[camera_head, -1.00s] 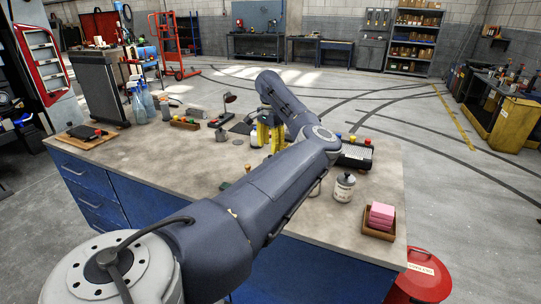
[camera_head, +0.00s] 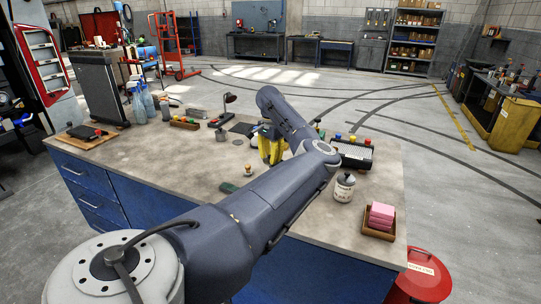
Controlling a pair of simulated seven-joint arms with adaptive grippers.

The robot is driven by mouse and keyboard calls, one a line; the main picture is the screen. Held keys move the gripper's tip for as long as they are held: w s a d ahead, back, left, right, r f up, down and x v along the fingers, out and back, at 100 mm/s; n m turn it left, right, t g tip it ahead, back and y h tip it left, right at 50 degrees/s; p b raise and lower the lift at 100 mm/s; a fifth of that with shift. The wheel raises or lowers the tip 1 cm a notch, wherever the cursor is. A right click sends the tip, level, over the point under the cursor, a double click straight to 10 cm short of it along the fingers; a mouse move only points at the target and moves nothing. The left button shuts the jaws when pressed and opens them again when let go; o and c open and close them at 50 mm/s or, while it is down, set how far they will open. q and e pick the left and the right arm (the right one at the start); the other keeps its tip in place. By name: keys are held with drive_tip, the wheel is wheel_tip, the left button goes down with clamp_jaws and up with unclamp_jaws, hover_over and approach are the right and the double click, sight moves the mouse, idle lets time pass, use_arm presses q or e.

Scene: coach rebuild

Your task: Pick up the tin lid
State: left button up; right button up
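A small flat grey disc (camera_head: 237,142), which looks like the tin lid, lies on the workbench just right of a small grey tin (camera_head: 221,134). My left gripper (camera_head: 271,160), with yellow fingers, points down over the bench to the right of the disc and apart from it. Its two fingers look spread, with nothing visible between them. My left arm crosses the view and hides part of the bench behind it. My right gripper is out of view.
A small knobbed piece (camera_head: 248,170) and a green block (camera_head: 228,187) lie nearer. The left-middle is clear.

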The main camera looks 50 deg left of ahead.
use_arm(q)
clamp_jaws()
drive_tip(key=shift+r, duration=0.1)
idle(0.3)
wheel_tip(320, 180, up, 19)
drive_tip(key=shift+m, duration=0.5)
drive_tip(key=d+f, duration=0.1)
drive_tip(key=f, duration=0.3)
drive_tip(key=d+f, duration=0.1)
drive_tip(key=f, duration=0.3)
drive_tip(key=d+f, duration=0.1)
drive_tip(key=f, duration=0.3)
drive_tip(key=shift+w+d, duration=0.2)
drive_tip(key=shift+w, duration=0.1)
drive_tip(key=shift+w+a+f+m, duration=0.2)
drive_tip(key=shift+f+m, duration=0.1)
drive_tip(key=shift+f, duration=3)
